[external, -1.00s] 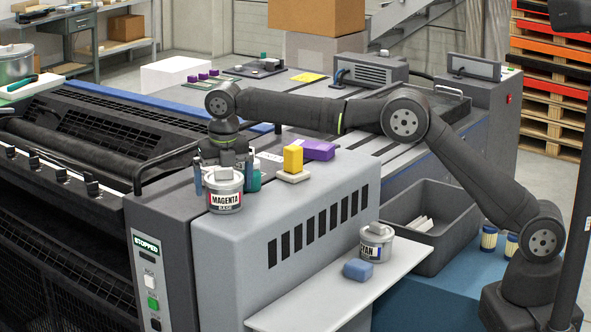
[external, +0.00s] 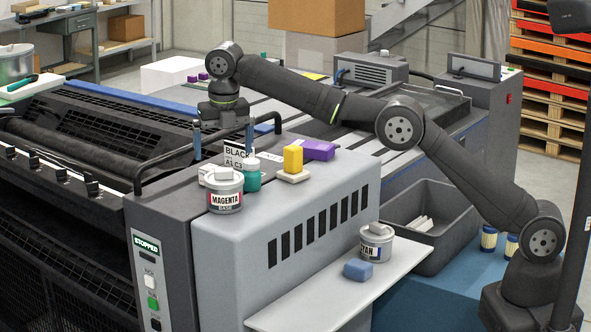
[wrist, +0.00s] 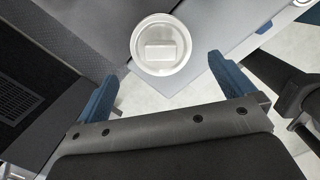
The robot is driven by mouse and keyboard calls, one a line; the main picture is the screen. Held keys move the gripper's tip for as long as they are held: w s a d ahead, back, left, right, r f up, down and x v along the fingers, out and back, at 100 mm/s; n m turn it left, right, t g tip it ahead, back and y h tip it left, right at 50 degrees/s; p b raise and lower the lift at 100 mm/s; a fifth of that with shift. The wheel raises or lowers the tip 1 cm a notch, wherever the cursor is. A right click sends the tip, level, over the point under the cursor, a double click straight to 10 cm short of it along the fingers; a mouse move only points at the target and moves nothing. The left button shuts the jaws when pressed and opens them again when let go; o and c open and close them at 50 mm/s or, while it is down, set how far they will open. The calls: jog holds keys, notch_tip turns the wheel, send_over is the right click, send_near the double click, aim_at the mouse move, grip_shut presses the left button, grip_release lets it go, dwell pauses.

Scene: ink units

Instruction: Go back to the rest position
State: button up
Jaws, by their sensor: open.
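My gripper (external: 236,138) is open, with its blue fingers spread wide, above the corner of the press behind the magenta can. The magenta can (external: 225,194) stands upright on the light grey housing, apart from the fingers. In the wrist view my gripper (wrist: 164,88) shows both blue fingers with nothing held between them. A round white can lid with a block-shaped handle (wrist: 160,46) lies beyond the fingertips.
A cyan can (external: 376,243) and blue sponge (external: 358,270) sit on the side shelf. A dark bin (external: 440,205) stands beyond.

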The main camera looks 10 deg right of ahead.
aim_at(223, 169)
jog(key=shift+s+r, duration=0.1)
jog(key=shift+r, duration=0.6)
jog(key=f, duration=0.4)
jog(key=w+f, duration=0.1)
jog(key=f, duration=0.6)
jog(key=shift+w+a+f, duration=0.1)
jog(key=shift+w+f, duration=0.1)
jog(key=shift+f, duration=0.2)
notch_tip(223, 169, up, 4)
jog(key=shift+r, duration=0.15)
jog(key=shift+w+d+r, duration=0.3)
jog(key=shift+w+d, duration=0.1)
jog(key=shift+d, duration=0.1)
jog(key=shift+w+d+r, duration=0.25)
jog(key=shift+d, duration=0.15)
